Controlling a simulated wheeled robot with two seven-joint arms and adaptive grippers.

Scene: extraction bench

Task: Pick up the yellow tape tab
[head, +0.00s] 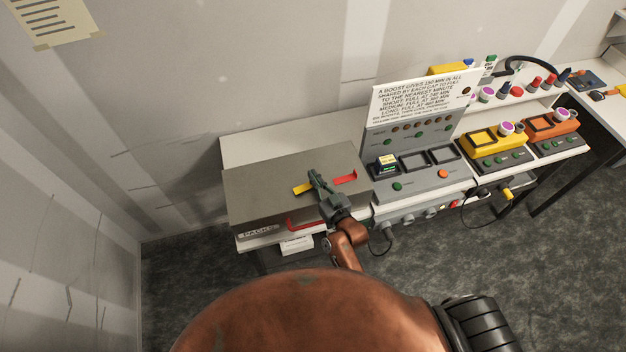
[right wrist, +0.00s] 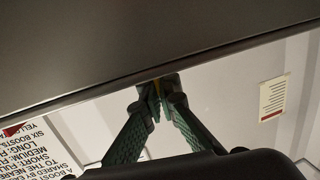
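The yellow tape tab (head: 301,189) shows on top of the grey box (head: 262,190), just left of my right gripper's fingertips. My right gripper (head: 317,182) reaches over the box from the front. In the right wrist view its two green fingers (right wrist: 156,98) come together at the tips, with a thin yellow sliver (right wrist: 156,91) between them. The fingertips hide part of the tab. A red strip (head: 345,178) lies on the box to the right of the gripper. My left gripper is not in view.
A red handle-like bar (head: 305,224) is at the box's front edge. To the right stand a grey panel with a printed sign (head: 424,97), a yellow unit (head: 492,142) and an orange unit (head: 551,125).

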